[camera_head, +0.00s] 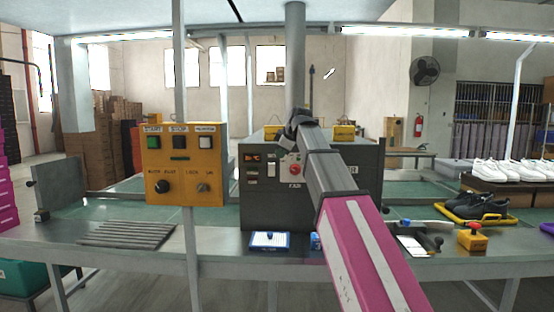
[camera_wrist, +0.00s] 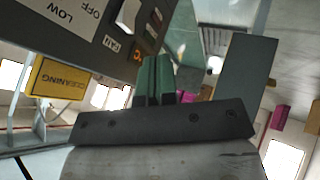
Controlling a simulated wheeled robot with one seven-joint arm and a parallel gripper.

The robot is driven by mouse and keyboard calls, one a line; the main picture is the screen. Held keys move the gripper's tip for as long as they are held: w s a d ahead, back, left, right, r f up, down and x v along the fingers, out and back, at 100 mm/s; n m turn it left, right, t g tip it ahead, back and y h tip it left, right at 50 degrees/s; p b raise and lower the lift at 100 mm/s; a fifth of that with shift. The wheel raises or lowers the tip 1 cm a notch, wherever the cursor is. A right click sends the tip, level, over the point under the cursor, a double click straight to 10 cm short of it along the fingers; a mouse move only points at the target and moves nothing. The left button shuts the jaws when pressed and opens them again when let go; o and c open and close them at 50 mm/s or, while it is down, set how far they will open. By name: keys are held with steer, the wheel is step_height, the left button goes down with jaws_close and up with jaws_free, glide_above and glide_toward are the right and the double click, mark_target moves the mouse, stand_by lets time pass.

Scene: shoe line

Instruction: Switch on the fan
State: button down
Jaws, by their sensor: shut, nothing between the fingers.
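A dark grey control box (camera_head: 262,208) stands on the bench in the head view. Its front has a red knob (camera_head: 294,170), a white switch (camera_head: 271,170) and small displays; a label below the knob appears to read FAN. The wrist view shows the grey panel (camera_wrist: 90,50) turned around, with LOW and OFF lettering, a white switch (camera_wrist: 127,14) and a small label (camera_wrist: 117,47). My gripper (camera_wrist: 157,62) is shut and empty, its green fingertips close to the panel's edge; contact cannot be judged. In the head view, my arm hides part of the box and the fingertips are unclear.
A yellow button box (camera_head: 183,192) stands left of the grey box. A blue-edged tray (camera_head: 270,241) and metal rods (camera_head: 127,234) lie on the bench. A red button on a yellow base (camera_head: 472,238) and dark shoes (camera_head: 482,206) are at right. A wall fan (camera_head: 425,71) hangs behind.

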mark_target(272, 164)
steer(key=x, duration=0.3)
steer(key=w+x, duration=0.1)
steer(key=x, duration=0.2)
steer(key=w+r+x, duration=0.1)
steer(key=x, duration=0.3)
steer(key=shift+d, duration=0.2)
steer(key=shift+w+r, duration=0.15)
steer(key=shift+w, duration=0.6)
steer(key=shift+w+r+g, duration=0.3)
steer(key=shift+w+g, duration=0.3)
steer(key=shift+w, duration=0.2)
steer(key=shift+s+f, duration=0.1)
steer(key=shift+s, duration=0.15)
steer(key=shift+r, duration=0.85)
